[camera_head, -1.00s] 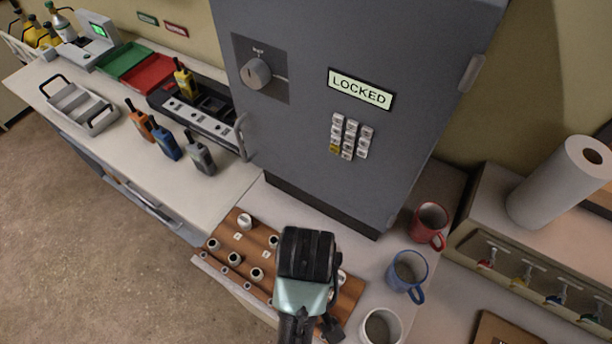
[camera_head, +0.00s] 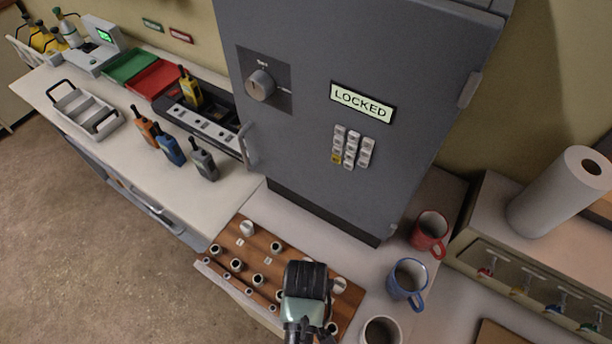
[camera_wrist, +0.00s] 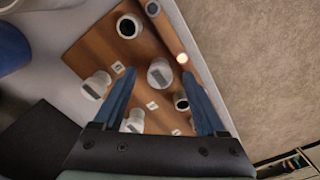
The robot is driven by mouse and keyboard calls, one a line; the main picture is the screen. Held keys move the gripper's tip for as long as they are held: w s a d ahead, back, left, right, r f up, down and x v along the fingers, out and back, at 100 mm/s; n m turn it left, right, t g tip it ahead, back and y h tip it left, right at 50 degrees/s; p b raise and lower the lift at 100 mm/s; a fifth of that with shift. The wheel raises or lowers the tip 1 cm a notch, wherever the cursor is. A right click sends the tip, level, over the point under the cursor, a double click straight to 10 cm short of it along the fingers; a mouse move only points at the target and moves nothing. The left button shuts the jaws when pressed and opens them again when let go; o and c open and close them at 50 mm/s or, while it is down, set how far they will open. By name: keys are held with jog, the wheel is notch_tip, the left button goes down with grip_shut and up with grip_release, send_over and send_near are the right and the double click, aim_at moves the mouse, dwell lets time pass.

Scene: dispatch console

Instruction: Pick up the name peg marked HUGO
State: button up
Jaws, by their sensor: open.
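The wooden peg board (camera_head: 226,241) lies on the counter in front of the locked cabinet and holds several round pegs. My gripper (camera_wrist: 159,75) is open over the board, its two blue fingers pointing at it. In the wrist view a white-topped peg (camera_wrist: 160,72) appears between the fingertips; I cannot tell whether they are level with it. Another white peg (camera_wrist: 97,84) with a label is left of the left finger, and one more (camera_wrist: 133,121) is nearer the palm. No name is readable, so I cannot tell which peg is HUGO. In the head view my gripper hides part of the board.
The grey cabinet (camera_head: 300,150) with a LOCKED sign stands behind the board. A red mug (camera_head: 429,232), a blue mug (camera_head: 406,283) and a white mug (camera_head: 381,331) stand to the right. Handheld radios (camera_head: 203,160) stand on the left counter.

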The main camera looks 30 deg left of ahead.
jog(key=shift+c, duration=0.3)
grip_shut()
jog(key=shift+r, duration=0.1)
